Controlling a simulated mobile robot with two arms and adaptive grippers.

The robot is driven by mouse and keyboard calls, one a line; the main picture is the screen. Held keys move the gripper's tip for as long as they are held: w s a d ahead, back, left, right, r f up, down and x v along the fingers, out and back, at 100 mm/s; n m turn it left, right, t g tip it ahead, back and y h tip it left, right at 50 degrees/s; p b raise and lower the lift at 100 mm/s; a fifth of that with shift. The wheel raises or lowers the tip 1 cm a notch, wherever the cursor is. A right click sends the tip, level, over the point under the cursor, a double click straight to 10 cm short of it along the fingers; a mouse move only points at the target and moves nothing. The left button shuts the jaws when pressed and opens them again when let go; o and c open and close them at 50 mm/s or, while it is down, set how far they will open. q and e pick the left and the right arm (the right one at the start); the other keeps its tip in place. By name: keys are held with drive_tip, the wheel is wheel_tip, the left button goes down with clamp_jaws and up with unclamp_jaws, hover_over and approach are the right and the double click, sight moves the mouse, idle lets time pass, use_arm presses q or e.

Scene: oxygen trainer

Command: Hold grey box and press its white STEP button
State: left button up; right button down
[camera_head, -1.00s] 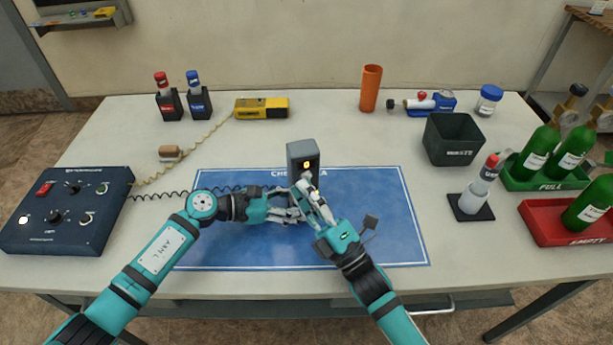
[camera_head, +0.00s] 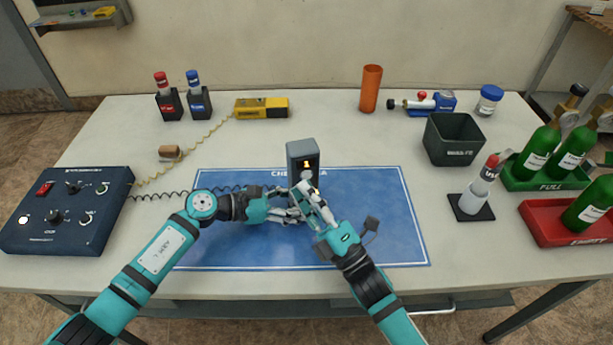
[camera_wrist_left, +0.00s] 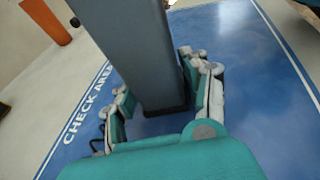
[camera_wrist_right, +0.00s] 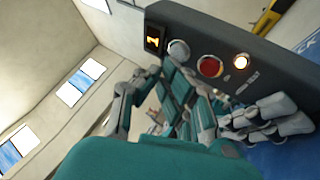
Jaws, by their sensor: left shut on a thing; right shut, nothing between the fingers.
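The grey box (camera_head: 302,150) stands upright at the back of the blue check-area mat. My left gripper (camera_head: 284,203) is shut on its lower part; the left wrist view shows the fingers (camera_wrist_left: 158,105) on both sides of the box (camera_wrist_left: 135,45). In the right wrist view the box front has a small display with an orange figure (camera_wrist_right: 153,40), the white button (camera_wrist_right: 178,50), a red button (camera_wrist_right: 210,66) and a lit lamp (camera_wrist_right: 241,62). My right gripper (camera_head: 304,188) is shut and empty just in front of the box. Its fingertips (camera_wrist_right: 168,70) are close below the white button; contact is unclear.
A blue control unit (camera_head: 68,208) with a coiled cable lies at left. A yellow device (camera_head: 262,108), an orange tube (camera_head: 371,88) and a dark bin (camera_head: 453,138) stand behind. A bottle (camera_head: 478,190) and green cylinders (camera_head: 540,150) are at right. The mat's right half is mostly clear.

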drive_tip(key=shift+s+d, duration=0.15)
drive_tip(key=shift+s, duration=0.35)
drive_tip(key=shift+s, duration=0.1)
drive_tip(key=shift+s+d, duration=0.25)
drive_tip(key=shift+s, duration=0.95)
drive_tip(key=shift+s+d, duration=0.25)
drive_tip(key=shift+s, duration=0.9)
drive_tip(key=s, duration=0.1)
drive_tip(key=s+d, duration=0.1)
drive_tip(key=s, duration=0.1)
drive_tip(key=shift+s+d+g+y, duration=0.2)
drive_tip(key=shift+d+g+y, duration=0.05)
drive_tip(key=shift+g+y, duration=0.05)
drive_tip(key=shift+w, duration=0.1)
drive_tip(key=w+a, duration=0.2)
drive_tip(key=w, duration=0.6)
drive_tip(key=shift+w+a, duration=0.15)
drive_tip(key=shift+w, duration=0.05)
